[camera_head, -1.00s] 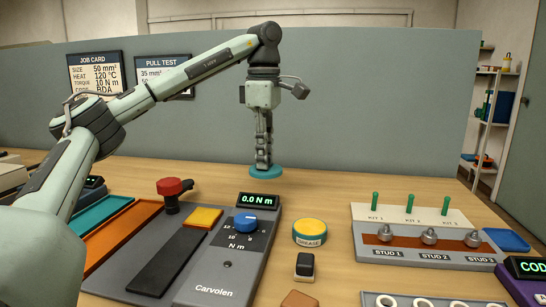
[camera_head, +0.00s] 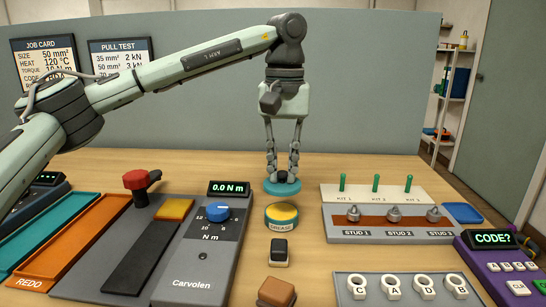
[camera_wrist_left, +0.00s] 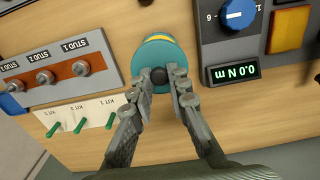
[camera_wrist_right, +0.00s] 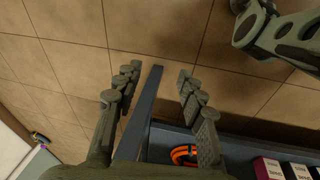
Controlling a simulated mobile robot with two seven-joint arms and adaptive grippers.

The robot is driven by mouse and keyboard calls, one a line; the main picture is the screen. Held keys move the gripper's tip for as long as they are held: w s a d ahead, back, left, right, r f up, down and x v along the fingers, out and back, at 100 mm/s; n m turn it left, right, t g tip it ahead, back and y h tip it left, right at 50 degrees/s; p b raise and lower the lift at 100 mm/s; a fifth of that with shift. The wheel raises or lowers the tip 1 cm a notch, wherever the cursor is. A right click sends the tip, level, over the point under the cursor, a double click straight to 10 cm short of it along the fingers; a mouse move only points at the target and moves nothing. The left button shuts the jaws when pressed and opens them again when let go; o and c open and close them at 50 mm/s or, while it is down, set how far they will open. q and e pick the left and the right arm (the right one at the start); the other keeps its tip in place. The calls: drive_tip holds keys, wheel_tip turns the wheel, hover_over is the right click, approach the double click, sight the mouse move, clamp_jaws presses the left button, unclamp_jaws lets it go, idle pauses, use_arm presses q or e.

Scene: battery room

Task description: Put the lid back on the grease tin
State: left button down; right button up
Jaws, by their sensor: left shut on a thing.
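The grease tin (camera_head: 281,220) stands on the bench, its yellow top bare in the head view. My left gripper (camera_head: 282,172) is shut on the black knob of the teal lid (camera_head: 271,188). The lid is level and apart from the tin in the head view, showing just above and behind it. In the left wrist view the lid (camera_wrist_left: 151,58) hides most of the tin (camera_wrist_left: 157,36); its height above the tin is hard to tell. My right gripper (camera_wrist_right: 158,78) is open and empty above the floor, seen only in the right wrist view.
The torque tester (camera_head: 200,252) stands left of the tin, the stud block (camera_head: 390,236) to its right. A black-and-white block (camera_head: 279,250) and a brown block (camera_head: 276,291) sit in front of it. A grey panel (camera_head: 215,105) closes the back.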

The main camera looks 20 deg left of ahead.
sight(282, 182)
use_arm(q)
drive_tip(key=shift+f, duration=0.4)
drive_tip(key=shift+f+b, duration=0.4)
drive_tip(key=shift+b, duration=0.05)
drive_tip(key=shift+f+b, duration=0.6)
drive_tip(key=shift+f, duration=0.35)
drive_tip(key=shift+f+b, duration=0.3)
drive_tip(key=shift+f, duration=0.4)
use_arm(e)
drive_tip(key=w+r, duration=0.3)
drive_tip(key=r, duration=0.5)
drive_tip(key=shift+w+a+t, duration=0.4)
drive_tip(key=shift+a, duration=0.05)
use_arm(q)
drive_tip(key=shift+p, duration=0.3)
use_arm(e)
drive_tip(key=shift+r, duration=0.3)
use_arm(q)
drive_tip(key=shift+f, duration=0.1)
use_arm(e)
drive_tip(key=shift+w+r, duration=0.1)
